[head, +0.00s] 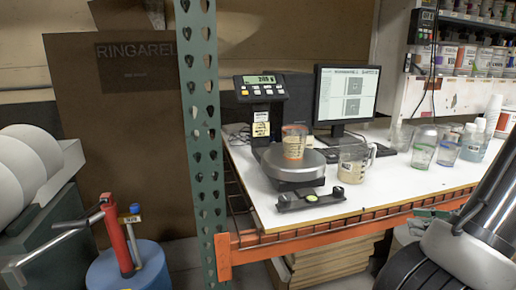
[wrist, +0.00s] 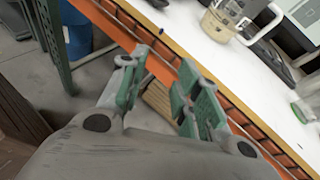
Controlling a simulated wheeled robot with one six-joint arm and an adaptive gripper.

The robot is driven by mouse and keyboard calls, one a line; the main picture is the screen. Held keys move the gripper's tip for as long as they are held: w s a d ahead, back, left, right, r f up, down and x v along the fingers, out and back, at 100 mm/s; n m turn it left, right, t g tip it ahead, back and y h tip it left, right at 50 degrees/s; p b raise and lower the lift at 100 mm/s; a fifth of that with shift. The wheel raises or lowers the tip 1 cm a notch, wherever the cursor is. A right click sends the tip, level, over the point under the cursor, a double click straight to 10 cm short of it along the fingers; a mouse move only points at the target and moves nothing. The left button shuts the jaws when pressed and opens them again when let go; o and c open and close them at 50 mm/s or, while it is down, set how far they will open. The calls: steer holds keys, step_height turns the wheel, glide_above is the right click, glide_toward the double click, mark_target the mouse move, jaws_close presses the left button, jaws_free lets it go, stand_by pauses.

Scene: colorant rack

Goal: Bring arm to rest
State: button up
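My arm (head: 470,240) reaches in at the lower right of the head view, in front of the bench's front edge. In the wrist view my gripper (wrist: 160,88) is open, its green-padded fingers apart with nothing between them. It points toward the bench's front edge, with the orange beam and floor behind it. In the head view, green parts of the gripper show near the bench edge, mostly hidden behind the arm.
A scale (head: 293,168) holds a cup (head: 293,143) of tan liquid. A handled pitcher (head: 352,163) stands to its right, in front of a monitor (head: 346,95). Several clear cups stand farther right. A green perforated post (head: 203,140) and orange beam (head: 300,240) border the white bench (head: 385,185).

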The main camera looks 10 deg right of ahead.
steer(key=s+a+r+n+g+h, duration=0.1)
steer(key=s+a+r+n+g, duration=0.1)
steer(key=s+a+n+g, duration=0.35)
steer(key=s+a+r+n+g+h, duration=0.1)
steer(key=s+a+r+n+g, duration=0.2)
steer(key=n+g, duration=0.55)
steer(key=w+a+r+n+t+h, duration=0.4)
steer(key=a+r+n, duration=0.5)
steer(key=n, duration=0.5)
step_height(320, 180, up, 3)
steer(key=shift+a+f+t, duration=0.15)
steer(key=shift+t, duration=0.95)
steer(key=shift+w, duration=0.1)
